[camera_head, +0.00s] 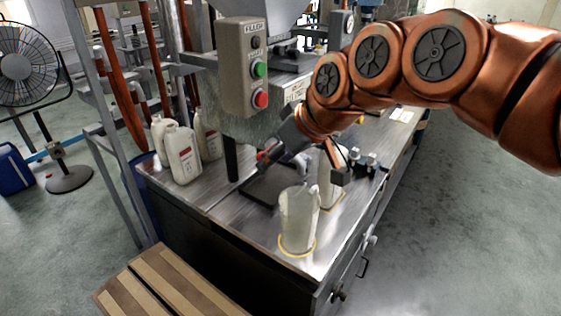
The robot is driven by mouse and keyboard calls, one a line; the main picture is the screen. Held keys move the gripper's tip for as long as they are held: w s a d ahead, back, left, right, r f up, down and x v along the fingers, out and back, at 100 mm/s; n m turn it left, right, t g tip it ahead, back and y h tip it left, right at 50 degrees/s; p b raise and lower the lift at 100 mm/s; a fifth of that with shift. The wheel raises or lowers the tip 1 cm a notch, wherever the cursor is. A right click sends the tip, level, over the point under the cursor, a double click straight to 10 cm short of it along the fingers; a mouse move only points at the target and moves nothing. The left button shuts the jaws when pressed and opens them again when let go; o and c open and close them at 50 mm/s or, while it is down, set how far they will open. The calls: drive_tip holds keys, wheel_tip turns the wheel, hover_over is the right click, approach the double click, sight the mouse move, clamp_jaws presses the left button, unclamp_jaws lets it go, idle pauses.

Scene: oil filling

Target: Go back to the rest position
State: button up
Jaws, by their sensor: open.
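My copper arm reaches in from the right over the metal workbench (222,196). My gripper (268,156) is at the end of the arm, small and partly hidden, below the filler control box (242,70) and above a dark plate (268,186). I see nothing held in it. A translucent jug (297,217) stands upright inside a yellow ring at the bench's front corner, apart from my gripper. Another pale container (329,192) stands just behind it, partly hidden by the jug and by a dark block near my wrist.
Several white bottles (183,153) stand at the bench's left end. The control box has a green and a red button. Small dark fittings (366,163) sit near the right edge. A wooden step (172,286) lies in front. The floor to the right is clear.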

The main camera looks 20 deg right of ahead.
drive_tip(key=shift+s+a+f, duration=0.1)
drive_tip(key=shift+s+f, duration=0.05)
drive_tip(key=shift+s, duration=0.1)
drive_tip(key=s+a+f+m+g+h, duration=0.1)
drive_tip(key=s+f+g, duration=0.3)
drive_tip(key=s+f, duration=0.4)
drive_tip(key=s+f+m+g+h, duration=0.2)
drive_tip(key=s+f+g, duration=0.2)
drive_tip(key=s+f, duration=0.5)
drive_tip(key=s, duration=0.5)
drive_tip(key=shift+s+a+m, duration=0.15)
drive_tip(key=shift+a+m, duration=0.2)
drive_tip(key=shift+m, duration=0.05)
drive_tip(key=shift+f, duration=0.1)
